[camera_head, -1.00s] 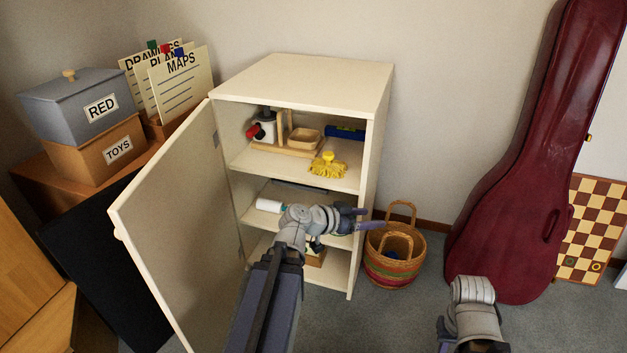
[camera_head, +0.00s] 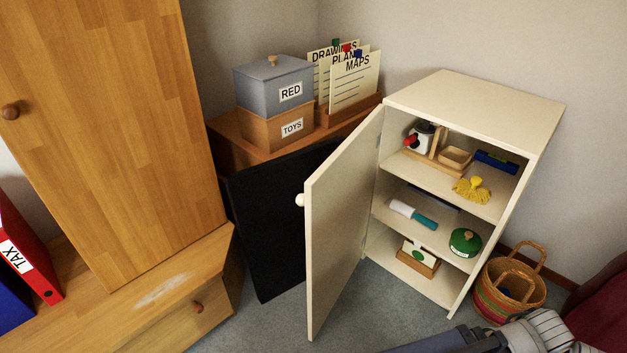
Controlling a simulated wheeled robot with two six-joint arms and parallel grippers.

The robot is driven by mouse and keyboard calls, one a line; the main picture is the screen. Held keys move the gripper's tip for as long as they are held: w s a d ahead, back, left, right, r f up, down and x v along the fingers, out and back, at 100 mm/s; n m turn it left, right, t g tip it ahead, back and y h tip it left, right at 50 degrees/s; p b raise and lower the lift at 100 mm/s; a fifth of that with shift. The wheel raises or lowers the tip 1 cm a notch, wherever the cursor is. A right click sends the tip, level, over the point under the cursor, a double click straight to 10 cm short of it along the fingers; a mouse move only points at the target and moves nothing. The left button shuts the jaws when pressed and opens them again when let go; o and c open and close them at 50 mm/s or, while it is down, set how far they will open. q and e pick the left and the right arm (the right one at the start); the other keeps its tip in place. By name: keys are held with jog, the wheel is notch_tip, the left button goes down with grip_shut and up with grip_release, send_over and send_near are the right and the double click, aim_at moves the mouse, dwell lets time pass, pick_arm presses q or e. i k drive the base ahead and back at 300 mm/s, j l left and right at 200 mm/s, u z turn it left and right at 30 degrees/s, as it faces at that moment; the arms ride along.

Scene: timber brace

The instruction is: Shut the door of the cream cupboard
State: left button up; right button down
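The cream cupboard (camera_head: 470,90) stands at the right, and its shelves show. Its door (camera_head: 340,230) is hinged on the left side and stands wide open, swung out toward me. A round pale knob (camera_head: 300,200) is on the door's outer face near its free edge. No gripper fingers are clearly visible, and nothing of mine touches the door.
A black panel (camera_head: 275,225) leans behind the door. A wooden cabinet (camera_head: 110,130) with a drawer fills the left. A striped basket (camera_head: 508,288) stands right of the cupboard. Shelf items, such as a green pot (camera_head: 465,242), sit inside. Grey carpet is open in front of the door.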

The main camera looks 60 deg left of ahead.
aim_at(336, 199)
jog(key=l+u, duration=0.2)
jog(key=u, duration=1.3)
